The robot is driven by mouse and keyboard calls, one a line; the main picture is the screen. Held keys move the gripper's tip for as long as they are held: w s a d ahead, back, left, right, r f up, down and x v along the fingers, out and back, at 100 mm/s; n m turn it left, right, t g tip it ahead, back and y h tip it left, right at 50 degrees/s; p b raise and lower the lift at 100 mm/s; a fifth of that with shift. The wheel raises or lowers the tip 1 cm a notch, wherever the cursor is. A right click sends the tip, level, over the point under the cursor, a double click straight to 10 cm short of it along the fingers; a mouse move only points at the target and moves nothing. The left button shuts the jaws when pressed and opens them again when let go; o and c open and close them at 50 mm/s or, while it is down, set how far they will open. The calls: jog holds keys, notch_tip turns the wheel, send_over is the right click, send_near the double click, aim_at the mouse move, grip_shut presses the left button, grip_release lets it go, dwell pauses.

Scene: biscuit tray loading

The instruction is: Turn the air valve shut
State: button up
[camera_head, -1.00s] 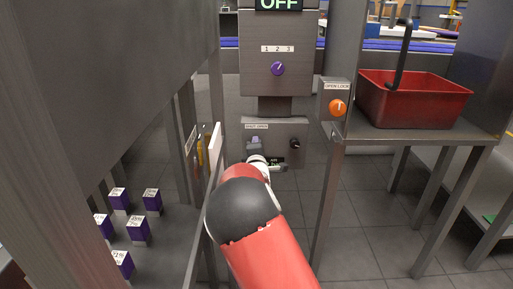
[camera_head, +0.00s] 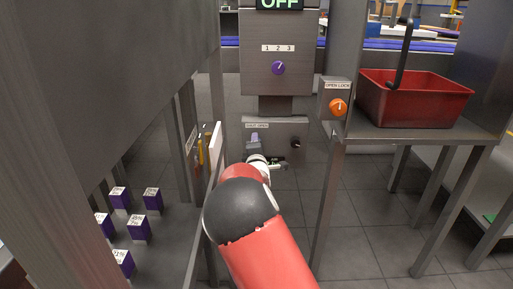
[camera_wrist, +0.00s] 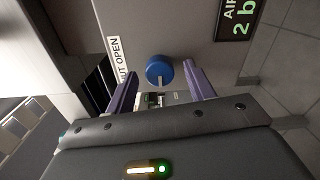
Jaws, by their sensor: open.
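The air valve's blue knob (camera_wrist: 160,70) shows in the wrist view on a grey panel. A white label (camera_wrist: 118,58) ending in "UT OPEN" is beside it. My gripper (camera_wrist: 162,72) is open, with its two purple fingers apart on either side of the knob in the picture. I cannot tell whether they reach it or touch it. A display (camera_wrist: 237,22) with green "2 b" and the word "AIR" is at the upper right. In the head view my arm covers the knob, and the display (camera_head: 277,162) shows partly past my wrist.
The low grey panel (camera_head: 275,127) also carries a small black knob (camera_head: 297,144). Above it is a purple selector (camera_head: 278,68) marked 1 2 3. An orange knob (camera_head: 338,107) and a red bin (camera_head: 415,100) are right. Purple blocks (camera_head: 138,228) stand left, near a metal post.

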jog(key=s, duration=0.8)
jog(key=shift+r, duration=0.1)
